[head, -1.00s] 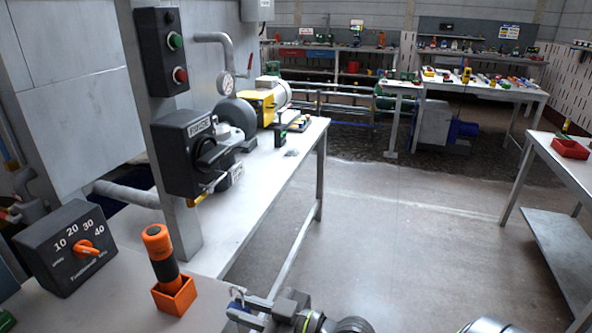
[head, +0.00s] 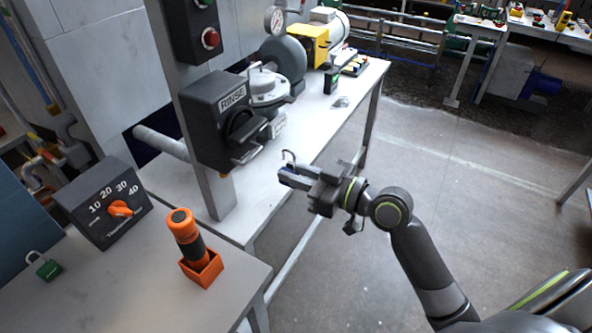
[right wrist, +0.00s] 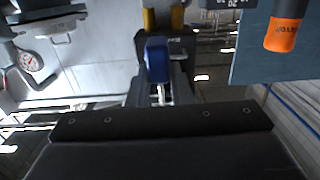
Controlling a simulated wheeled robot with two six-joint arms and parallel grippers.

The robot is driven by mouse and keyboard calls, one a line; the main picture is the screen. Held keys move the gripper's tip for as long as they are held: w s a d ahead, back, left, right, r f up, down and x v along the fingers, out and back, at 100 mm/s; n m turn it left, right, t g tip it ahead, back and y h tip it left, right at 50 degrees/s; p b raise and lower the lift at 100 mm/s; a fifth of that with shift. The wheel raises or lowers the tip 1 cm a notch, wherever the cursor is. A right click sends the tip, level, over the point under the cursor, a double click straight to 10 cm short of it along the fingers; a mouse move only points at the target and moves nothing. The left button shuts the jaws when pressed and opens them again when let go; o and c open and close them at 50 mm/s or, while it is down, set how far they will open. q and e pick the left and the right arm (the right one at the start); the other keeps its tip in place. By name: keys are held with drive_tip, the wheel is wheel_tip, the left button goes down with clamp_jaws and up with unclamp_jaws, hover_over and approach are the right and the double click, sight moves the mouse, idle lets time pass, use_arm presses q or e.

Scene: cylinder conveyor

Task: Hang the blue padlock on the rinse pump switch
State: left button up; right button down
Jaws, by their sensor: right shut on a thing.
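The rinse pump switch is a black box (head: 213,131) labelled RINSE on a grey post, with a black rotary handle (head: 243,132) on its front. My right gripper (head: 298,177) is shut on the blue padlock (head: 287,181), whose metal shackle points up. It is right of the switch and a little below the handle, apart from it. In the right wrist view the blue padlock (right wrist: 157,60) sits between the fingers. My left gripper is not in view.
A dial box (head: 104,205) with an orange knob, an orange-black torch (head: 187,239) in an orange holder, and a green padlock (head: 46,268) are on the near bench. Behind the switch are a pump (head: 284,62) and gauge. Floor to the right is open.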

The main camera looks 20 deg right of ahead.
drive_tip(key=shift+w+a, duration=0.1)
drive_tip(key=shift+w, duration=0.05)
drive_tip(key=shift+w+a+b, duration=0.35)
drive_tip(key=shift+w+a, duration=0.1)
drive_tip(key=shift+w, duration=0.05)
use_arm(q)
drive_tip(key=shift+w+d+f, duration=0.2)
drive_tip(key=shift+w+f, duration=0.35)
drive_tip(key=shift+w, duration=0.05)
use_arm(e)
drive_tip(key=shift+x, duration=1.1)
use_arm(q)
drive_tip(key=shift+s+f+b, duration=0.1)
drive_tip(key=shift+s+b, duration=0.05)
drive_tip(key=shift+b, duration=0.15)
use_arm(e)
drive_tip(key=shift+w+r, duration=0.1)
drive_tip(key=shift+r, duration=0.05)
drive_tip(key=shift+b+x, duration=0.4)
drive_tip(key=shift+x, duration=1.4)
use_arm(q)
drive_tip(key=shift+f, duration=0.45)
use_arm(e)
drive_tip(key=shift+r, duration=0.1)
